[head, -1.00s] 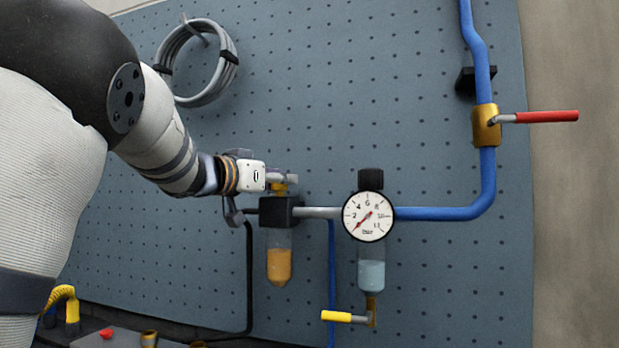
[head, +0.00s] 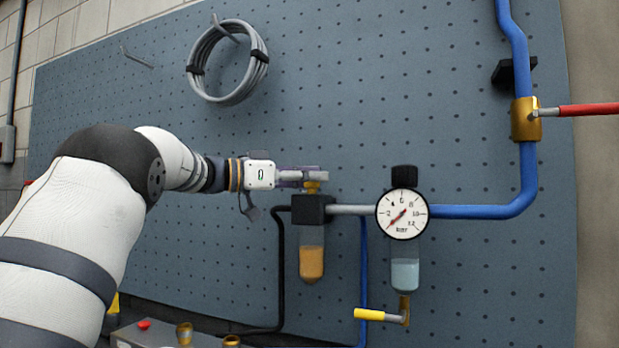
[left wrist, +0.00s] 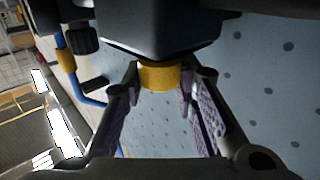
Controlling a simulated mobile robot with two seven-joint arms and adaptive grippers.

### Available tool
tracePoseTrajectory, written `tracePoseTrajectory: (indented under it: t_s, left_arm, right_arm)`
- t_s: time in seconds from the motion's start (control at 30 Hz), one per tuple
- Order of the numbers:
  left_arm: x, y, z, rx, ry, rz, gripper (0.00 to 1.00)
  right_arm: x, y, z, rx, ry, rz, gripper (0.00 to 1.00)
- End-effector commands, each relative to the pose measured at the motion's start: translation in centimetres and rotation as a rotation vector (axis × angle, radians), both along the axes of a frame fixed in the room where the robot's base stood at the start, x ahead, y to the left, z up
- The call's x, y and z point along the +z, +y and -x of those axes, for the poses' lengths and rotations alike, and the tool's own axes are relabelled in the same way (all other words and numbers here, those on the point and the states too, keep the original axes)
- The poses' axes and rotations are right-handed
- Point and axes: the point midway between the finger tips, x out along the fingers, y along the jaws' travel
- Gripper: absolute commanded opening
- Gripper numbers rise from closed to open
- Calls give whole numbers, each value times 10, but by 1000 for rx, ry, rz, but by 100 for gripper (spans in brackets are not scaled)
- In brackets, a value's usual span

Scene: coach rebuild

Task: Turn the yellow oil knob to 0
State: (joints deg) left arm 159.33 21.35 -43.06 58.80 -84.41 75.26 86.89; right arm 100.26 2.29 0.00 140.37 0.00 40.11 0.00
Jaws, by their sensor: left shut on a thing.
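The yellow oil knob (head: 312,188) sits on top of the black lubricator block (head: 307,210), above a clear bowl of amber oil (head: 312,262). My left gripper (head: 316,174) reaches in from the left and is shut on the knob. In the left wrist view, the yellow knob (left wrist: 158,77) is between the two fingers of my left gripper (left wrist: 168,82), under the dark block. The fingers hide part of the knob in the head view, and no scale or number on it can be read. My right gripper is not in view.
A pressure gauge (head: 402,214) with a black knob (head: 404,177) stands close on the right. Below it are a clear bowl and a yellow-handled drain (head: 370,314). A red-handled valve (head: 588,109) is at upper right. A hose coil (head: 228,62) hangs above.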

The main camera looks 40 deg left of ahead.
Motion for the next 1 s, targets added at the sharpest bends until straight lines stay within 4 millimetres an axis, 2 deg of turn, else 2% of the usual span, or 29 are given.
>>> tracePoseTrajectory:
  t_s: [0.03,0.37,0.4,0.47,0.77,0.87,1.0]
  left_arm:
    - [-4,-1,-2,-6,9,0,0]
    - [-5,-2,-2,-8,10,-1,0]
    - [-5,-2,-2,-8,10,-1,35]
    - [-5,-2,-2,-7,9,0,47]
    - [-2,0,1,-5,3,-1,47]
    - [-1,7,13,-3,1,0,47]
    - [-1,25,46,-3,2,1,47]
  right_arm:
    - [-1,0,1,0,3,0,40]
    - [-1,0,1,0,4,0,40]
    - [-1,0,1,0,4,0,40]
    - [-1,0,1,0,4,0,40]
    - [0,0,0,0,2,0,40]
    - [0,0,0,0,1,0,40]
    - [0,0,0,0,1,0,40]
